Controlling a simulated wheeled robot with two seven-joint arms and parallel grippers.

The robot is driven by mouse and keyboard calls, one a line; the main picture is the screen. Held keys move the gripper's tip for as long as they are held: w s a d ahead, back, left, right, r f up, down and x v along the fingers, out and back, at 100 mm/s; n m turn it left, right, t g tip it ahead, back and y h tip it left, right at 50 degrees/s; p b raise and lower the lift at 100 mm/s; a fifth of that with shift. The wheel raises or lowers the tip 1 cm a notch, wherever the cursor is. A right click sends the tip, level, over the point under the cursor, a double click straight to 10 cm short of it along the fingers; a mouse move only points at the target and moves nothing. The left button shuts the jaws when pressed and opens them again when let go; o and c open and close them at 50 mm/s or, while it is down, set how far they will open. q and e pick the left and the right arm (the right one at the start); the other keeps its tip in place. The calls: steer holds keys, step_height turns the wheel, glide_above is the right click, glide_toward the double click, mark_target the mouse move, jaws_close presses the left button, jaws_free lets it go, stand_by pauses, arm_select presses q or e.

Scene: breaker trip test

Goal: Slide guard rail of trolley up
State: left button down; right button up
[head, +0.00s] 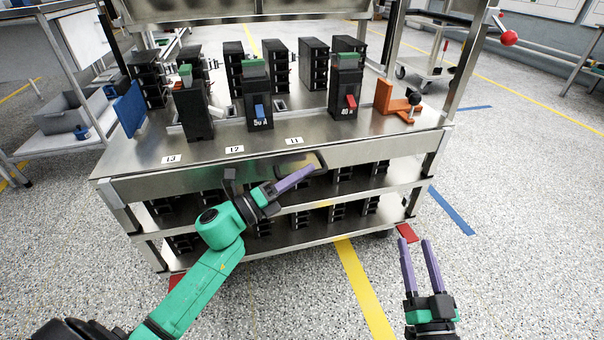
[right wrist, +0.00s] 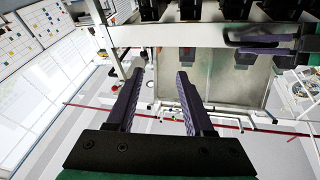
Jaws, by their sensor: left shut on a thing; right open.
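The trolley (head: 125,165) stands in front of me, a metal bench with shelves below. A flat metal rail (head: 190,180) runs along its front edge under the top, and looks like the guard rail. My left gripper (head: 308,170) is at the right half of this rail, its purple fingers shut at a handle (head: 318,160). The handle is partly hidden by the fingers. In the right wrist view the left fingers (right wrist: 265,51) lie along a dark bar. My right gripper (head: 417,243) is open and empty, right of the trolley and apart from it.
Breakers with blue (head: 259,111) and red (head: 351,101) levers stand on the top behind labels. An orange clamp (head: 393,98) sits at the right end. A grey bin (head: 72,112) is on a side cart.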

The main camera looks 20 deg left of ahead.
mark_target(302, 151)
arm_select(q)
steer(key=shift+r, duration=0.15)
arm_select(e)
steer(key=shift+f, duration=0.1)
stand_by(0.3)
arm_select(q)
step_height(302, 151, up, 3)
steer(key=shift+f+p, duration=0.2)
steer(key=shift+p, duration=1)
steer(key=shift+r+p, duration=0.6)
steer(key=shift+r, duration=0.1)
steer(key=shift+r+p, duration=0.85)
steer(key=shift+r, duration=0.35)
arm_select(e)
steer(key=s+a+f+g+h, duration=0.1)
steer(key=s+f+g, duration=0.6)
steer(key=s+f, duration=0.4)
step_height(302, 151, down, 4)
steer(key=shift+s+a+f+m+g, duration=0.15)
steer(key=shift+s+m+g, duration=0.15)
steer(key=shift+s+g, duration=0.1)
arm_select(q)
steer(key=c, duration=0.8)
jaws_free()
steer(key=shift+c, duration=0.2)
